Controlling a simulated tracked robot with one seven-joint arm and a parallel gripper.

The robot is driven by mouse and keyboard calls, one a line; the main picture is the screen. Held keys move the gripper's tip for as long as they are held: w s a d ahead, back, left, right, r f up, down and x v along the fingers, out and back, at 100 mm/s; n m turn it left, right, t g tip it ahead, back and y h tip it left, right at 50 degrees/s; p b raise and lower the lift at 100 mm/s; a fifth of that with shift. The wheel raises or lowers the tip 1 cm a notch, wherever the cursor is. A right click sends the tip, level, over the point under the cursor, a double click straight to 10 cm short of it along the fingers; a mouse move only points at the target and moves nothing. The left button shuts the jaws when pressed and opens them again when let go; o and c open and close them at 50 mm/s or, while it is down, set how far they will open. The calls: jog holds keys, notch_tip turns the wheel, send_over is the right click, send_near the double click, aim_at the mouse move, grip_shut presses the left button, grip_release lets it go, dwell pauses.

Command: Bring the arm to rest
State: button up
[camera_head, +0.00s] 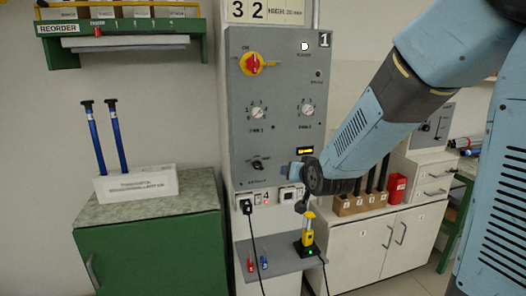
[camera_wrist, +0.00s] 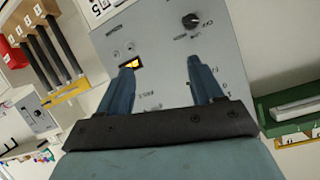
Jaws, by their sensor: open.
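My gripper (camera_wrist: 162,78) shows in the wrist view with its two blue fingers apart and nothing between them. Its fingers point toward the grey control panel (camera_wrist: 160,35). In the head view my arm reaches in from the upper right, and the gripper (camera_head: 296,171) is in front of the lower right part of the control panel (camera_head: 283,90), near the small lit yellow display. I cannot tell whether it touches the panel. My wrist hides part of the panel's lower right edge.
Below is a grey shelf (camera_head: 275,261) with a yellow-black device (camera_head: 307,234) and small red and blue pieces. A green cabinet (camera_head: 150,255) at left bears a white holder (camera_head: 137,184) with two blue rods. A wooden rack (camera_head: 360,203) of dark rods and a red cup (camera_head: 396,187) stand at right.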

jog(key=s+d+r+g+h, duration=0.1)
jog(key=s+d, duration=0.3)
jog(key=s, duration=0.5)
jog(key=s+d+r+g+h, duration=0.1)
jog(key=s+d+r+g, duration=0.3)
jog(key=s, duration=0.6)
jog(key=s+d+r+g+h, duration=0.1)
jog(key=s+d+r+g, duration=0.1)
jog(key=s+d, duration=0.3)
jog(key=s, duration=0.4)
jog(key=shift+s+d+r, duration=0.15)
jog(key=shift+d+r, duration=0.15)
jog(key=shift+c, duration=0.4)
